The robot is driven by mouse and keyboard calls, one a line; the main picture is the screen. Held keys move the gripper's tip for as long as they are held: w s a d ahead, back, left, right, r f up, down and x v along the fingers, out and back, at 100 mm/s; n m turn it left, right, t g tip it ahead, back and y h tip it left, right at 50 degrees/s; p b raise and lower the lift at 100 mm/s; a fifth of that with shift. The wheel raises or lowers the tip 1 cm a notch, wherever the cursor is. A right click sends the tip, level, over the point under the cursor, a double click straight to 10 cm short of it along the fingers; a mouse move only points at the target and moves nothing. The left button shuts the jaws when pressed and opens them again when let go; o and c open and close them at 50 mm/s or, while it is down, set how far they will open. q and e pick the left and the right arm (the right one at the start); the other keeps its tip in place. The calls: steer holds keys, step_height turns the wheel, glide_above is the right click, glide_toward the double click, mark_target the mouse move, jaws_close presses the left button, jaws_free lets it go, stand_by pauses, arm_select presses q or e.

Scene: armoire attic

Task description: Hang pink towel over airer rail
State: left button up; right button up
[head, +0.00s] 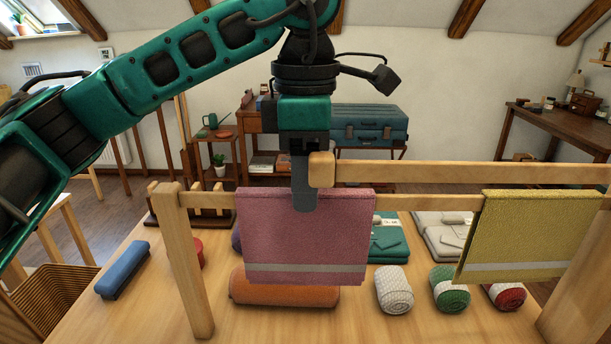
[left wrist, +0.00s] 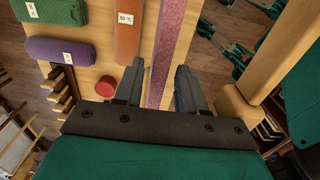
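The pink towel (head: 330,240) with a pale stripe hangs draped over the left part of the airer's lower rail (head: 425,202). Its front panel hangs fairly straight. In the left wrist view the towel's folded top (left wrist: 171,45) runs as a narrow pink strip. My left gripper (head: 304,200) points down at the towel's top edge, one finger in front of the cloth. In the left wrist view my left gripper (left wrist: 160,72) has its fingers apart on either side of the strip, with visible gaps. My right gripper is not in view.
A yellow towel (head: 520,235) hangs on the rail's right part. An upper wooden rail (head: 470,172) ends close beside my left gripper. A wicker basket (head: 45,297) stands at left.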

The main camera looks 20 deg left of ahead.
arm_select(q)
steer(key=shift+o, duration=1.2)
steer(key=shift+f, duration=0.1)
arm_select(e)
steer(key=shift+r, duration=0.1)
arm_select(q)
step_height(320, 180, up, 7)
steer(key=shift+f+p, duration=0.15)
steer(key=shift+p, duration=0.7)
step_height(320, 180, up, 6)
steer(key=p, duration=0.2)
steer(key=shift+r, duration=0.2)
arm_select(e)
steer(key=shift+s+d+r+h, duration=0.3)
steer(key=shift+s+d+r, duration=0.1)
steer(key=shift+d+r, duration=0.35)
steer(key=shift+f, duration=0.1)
